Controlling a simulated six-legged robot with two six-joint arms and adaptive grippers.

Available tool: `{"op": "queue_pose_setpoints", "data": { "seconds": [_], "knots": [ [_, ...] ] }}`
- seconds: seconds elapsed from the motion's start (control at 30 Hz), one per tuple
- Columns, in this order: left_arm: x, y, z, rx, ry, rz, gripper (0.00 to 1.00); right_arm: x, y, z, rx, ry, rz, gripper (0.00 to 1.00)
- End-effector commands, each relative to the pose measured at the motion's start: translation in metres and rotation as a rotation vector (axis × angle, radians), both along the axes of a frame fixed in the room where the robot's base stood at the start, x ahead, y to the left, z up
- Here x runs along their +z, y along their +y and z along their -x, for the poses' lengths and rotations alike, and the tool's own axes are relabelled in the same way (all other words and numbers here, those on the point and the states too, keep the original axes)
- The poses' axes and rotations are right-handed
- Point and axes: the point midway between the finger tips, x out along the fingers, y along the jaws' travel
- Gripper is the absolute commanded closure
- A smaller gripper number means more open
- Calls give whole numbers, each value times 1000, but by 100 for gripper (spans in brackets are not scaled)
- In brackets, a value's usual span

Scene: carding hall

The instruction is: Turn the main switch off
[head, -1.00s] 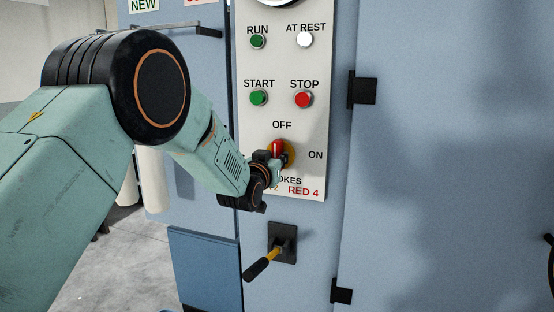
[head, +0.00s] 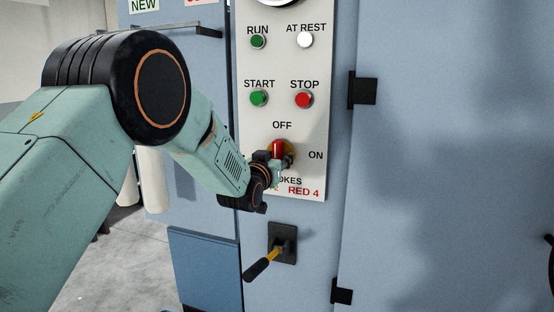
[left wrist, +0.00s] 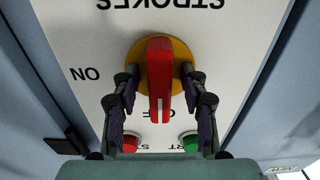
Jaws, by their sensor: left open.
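The main switch is a red handle (head: 277,149) on a yellow disc, low on the white control panel (head: 270,120). The handle stands upright, pointing at the OFF label; ON is to its right. In the left wrist view, which is upside down, the red handle (left wrist: 159,80) points at the partly covered OFF lettering. My left gripper (head: 276,160) is open at the switch. Its fingers (left wrist: 160,78) stand on either side of the handle with visible gaps. The gripper hides part of the disc in the head view. My right gripper is not in view.
The START (head: 258,98) and STOP (head: 303,99) buttons sit above the switch. A black-and-yellow lever (head: 262,263) sticks out below the panel. Black hinges (head: 363,88) line the blue door at right. A bar handle (head: 180,31) is at upper left.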

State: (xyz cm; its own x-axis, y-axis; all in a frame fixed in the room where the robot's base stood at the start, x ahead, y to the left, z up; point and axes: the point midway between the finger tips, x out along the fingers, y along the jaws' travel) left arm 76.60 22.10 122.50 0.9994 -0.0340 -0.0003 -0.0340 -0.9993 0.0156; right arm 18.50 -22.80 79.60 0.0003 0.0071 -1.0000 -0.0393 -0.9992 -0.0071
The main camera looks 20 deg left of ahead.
Motion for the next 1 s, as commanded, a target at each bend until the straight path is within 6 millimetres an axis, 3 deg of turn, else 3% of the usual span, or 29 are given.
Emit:
{"op": "queue_pose_setpoints", "data": {
  "seconds": [0.27,0.8,1.0],
  "knots": [
    [0,1,16,0,1,0,57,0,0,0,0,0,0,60],
    [1,3,95,0,0,0,57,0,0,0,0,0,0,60],
    [0,4,115,0,1,0,57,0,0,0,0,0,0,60]
  ]
}}
